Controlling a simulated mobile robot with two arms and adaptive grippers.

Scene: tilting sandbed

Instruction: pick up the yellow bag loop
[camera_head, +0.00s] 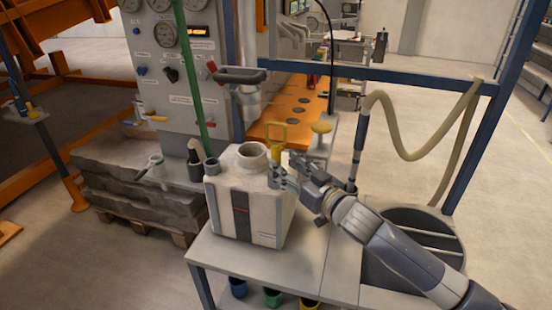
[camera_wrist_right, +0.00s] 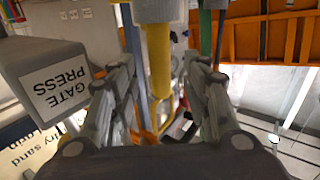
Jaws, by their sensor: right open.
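The yellow bag loop (camera_head: 277,133) stands up behind the right rear edge of the white boxy container, with a thicker yellow part below it. My right gripper (camera_head: 288,168) is open beside the container's right side, just below and right of the loop. In the right wrist view, a yellow upright piece (camera_wrist_right: 160,60) shows between the two open fingers (camera_wrist_right: 163,85); it looks like the part below the loop. I cannot tell whether a finger touches it. My left gripper is not in view.
The white container (camera_head: 230,205) with a round neck stands on a grey table (camera_head: 280,258). A grey box labelled GATE PRESS (camera_wrist_right: 60,85) is near one finger. A gauge panel (camera_head: 180,90) rises behind at left.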

